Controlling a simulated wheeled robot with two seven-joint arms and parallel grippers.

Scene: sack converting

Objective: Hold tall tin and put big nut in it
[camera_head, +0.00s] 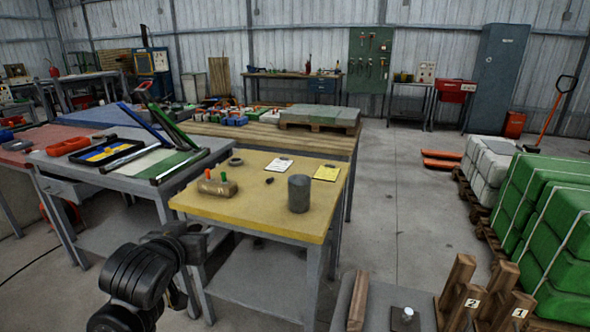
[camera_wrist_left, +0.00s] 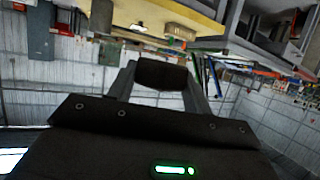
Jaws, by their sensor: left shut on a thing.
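The tall tin (camera_head: 299,193), a grey cylinder, stands upright on the yellow-topped table (camera_head: 245,208), near its right front part. A dark ring (camera_head: 236,161) lies flat toward the back left of that table; I cannot tell whether it is the big nut. My left gripper (camera_head: 203,240) is low in front of the table's left front corner, apart from the tin. In the left wrist view its fingers (camera_wrist_left: 160,76) are shut on a dark block-like thing (camera_wrist_left: 160,73), too dark to name. My right gripper is out of view.
A wooden block (camera_head: 217,187) with orange and green pegs stands left of the tin. A bench (camera_head: 130,160) with trays adjoins at the left. A lower surface with wooden posts (camera_head: 467,302) is at the bottom right.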

